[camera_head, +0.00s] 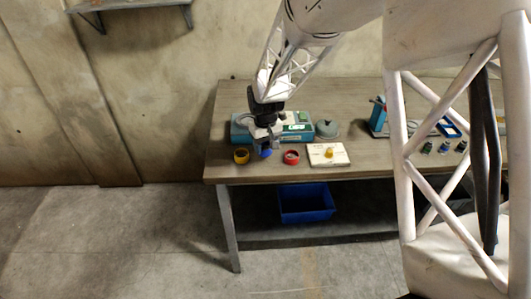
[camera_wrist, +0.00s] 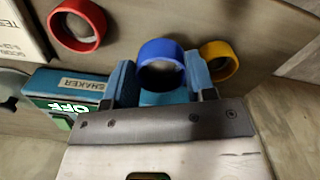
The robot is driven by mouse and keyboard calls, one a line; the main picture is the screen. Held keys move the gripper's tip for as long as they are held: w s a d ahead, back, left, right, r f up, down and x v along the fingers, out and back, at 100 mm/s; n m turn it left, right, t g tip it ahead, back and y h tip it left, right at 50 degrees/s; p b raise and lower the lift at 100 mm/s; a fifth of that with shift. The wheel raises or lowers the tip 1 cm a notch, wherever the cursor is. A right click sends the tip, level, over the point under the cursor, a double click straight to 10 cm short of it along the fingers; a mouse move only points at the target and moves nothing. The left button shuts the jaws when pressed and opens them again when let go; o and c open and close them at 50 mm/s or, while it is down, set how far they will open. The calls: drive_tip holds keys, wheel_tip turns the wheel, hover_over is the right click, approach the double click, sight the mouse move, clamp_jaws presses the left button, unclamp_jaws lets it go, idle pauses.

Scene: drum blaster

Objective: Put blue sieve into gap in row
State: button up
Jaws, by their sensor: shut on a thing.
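The blue sieve (camera_head: 265,153) is a short ring between the fingers of my gripper (camera_head: 265,146), over the front part of the table. In the wrist view the sieve (camera_wrist: 161,52) sits upright between the two fingertips (camera_wrist: 160,78), which are shut on it. A yellow sieve (camera_head: 241,156) stands to its left and a red sieve (camera_head: 291,157) to its right in the head view. They also show in the wrist view, yellow (camera_wrist: 219,60) and red (camera_wrist: 78,26). The blue sieve lies between them, roughly in line. I cannot tell whether it touches the table.
The teal shaker box (camera_head: 240,130), reading OFF in the wrist view (camera_wrist: 68,108), stands behind the row. A blue bin (camera_head: 306,205) sits below the table.

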sight(266, 152)
drive_tip(key=shift+f, duration=1.7)
drive_tip(key=shift+f, duration=0.15)
drive_tip(key=o, duration=0.9)
drive_tip(key=shift+o, duration=0.2)
wheel_tip(266, 152, up, 12)
drive_tip(key=shift+s+r, duration=0.1)
drive_tip(key=shift+r, duration=0.1)
